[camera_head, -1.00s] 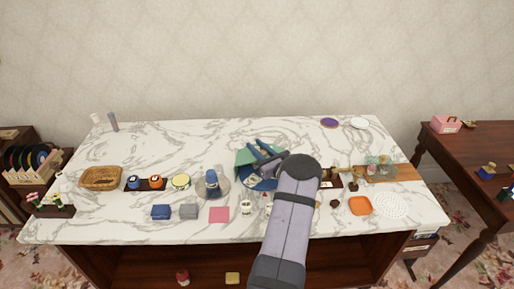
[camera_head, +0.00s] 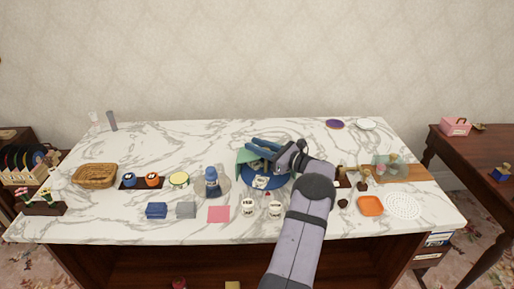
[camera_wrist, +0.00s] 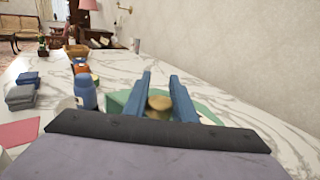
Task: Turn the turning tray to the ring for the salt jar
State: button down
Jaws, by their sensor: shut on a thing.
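The turning tray (camera_head: 282,184) is a blue disc with green upright parts at its back left, right of the counter's middle. A white label shows at its front. In the wrist view its green part (camera_wrist: 118,101) lies beyond my gripper. My gripper (camera_head: 249,147) is over the tray. In the wrist view the blue fingers of my gripper (camera_wrist: 160,78) stand either side of a round tan knob (camera_wrist: 158,103) and are shut on it. Two white labelled jars, one left (camera_head: 248,206) and one right (camera_head: 275,209), stand in front; I cannot read which holds salt.
A blue bottle (camera_head: 211,178) stands on a round grey plate left of the tray. A pink square (camera_head: 218,214) and an orange dish (camera_head: 370,206) lie near the front. A glass-covered board (camera_head: 412,174) is at the right. The back of the counter is mostly clear.

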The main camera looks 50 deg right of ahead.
jog(key=c, duration=1.5)
grip_release()
jog(key=shift+r, duration=0.15)
jog(key=shift+o, duration=0.2)
jog(key=shift+s, duration=0.1)
jog(key=s+d+b, duration=0.1)
jog(key=s, duration=0.6)
